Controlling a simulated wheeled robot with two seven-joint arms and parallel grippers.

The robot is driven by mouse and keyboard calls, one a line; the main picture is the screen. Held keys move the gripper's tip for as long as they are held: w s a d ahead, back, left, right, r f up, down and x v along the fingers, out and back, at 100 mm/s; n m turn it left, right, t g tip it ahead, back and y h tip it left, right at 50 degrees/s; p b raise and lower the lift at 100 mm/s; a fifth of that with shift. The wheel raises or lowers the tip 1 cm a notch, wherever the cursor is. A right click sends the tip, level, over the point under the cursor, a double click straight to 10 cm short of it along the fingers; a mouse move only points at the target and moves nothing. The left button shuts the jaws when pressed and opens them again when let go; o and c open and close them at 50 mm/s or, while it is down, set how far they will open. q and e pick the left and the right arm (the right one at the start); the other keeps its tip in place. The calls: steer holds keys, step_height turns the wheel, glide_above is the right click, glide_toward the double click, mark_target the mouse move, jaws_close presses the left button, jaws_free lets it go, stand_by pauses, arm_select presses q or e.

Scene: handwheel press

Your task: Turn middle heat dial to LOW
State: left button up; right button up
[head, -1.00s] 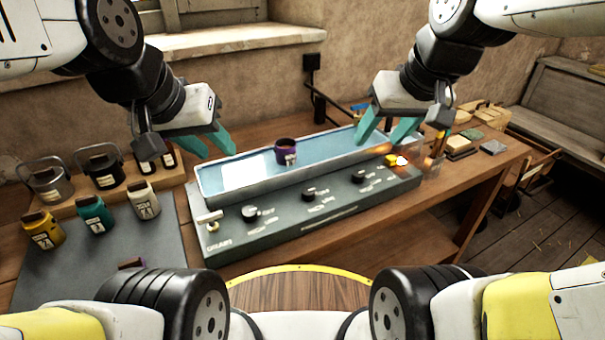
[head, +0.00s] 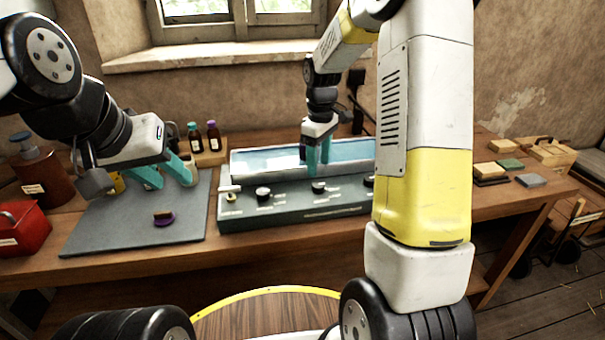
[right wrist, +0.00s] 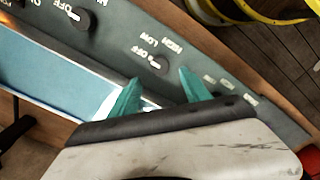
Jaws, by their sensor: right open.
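The dark-grey control panel (head: 290,205) carries black dials along its sloped front. The middle heat dial (head: 318,187) sits just below my right gripper (head: 318,168). In the right wrist view, the middle dial (right wrist: 158,66) lies beyond and between the teal fingertips of my right gripper (right wrist: 158,85), apart from them. OFF, LOW and HIGH labels stand around it. My right gripper is open and empty. My left gripper (head: 165,175) is open and empty above the grey mat (head: 115,220).
The left dial (head: 263,193) and right dial (head: 369,181) flank the middle one. The blue-lined bath (head: 265,162) lies behind the panel. A purple lid (head: 163,218) lies on the mat. A red box (head: 22,230) stands left.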

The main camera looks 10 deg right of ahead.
mark_target(318, 185)
step_height(318, 185, down, 7)
steer(key=shift+f, duration=0.1)
stand_by(0.3)
jaws_close()
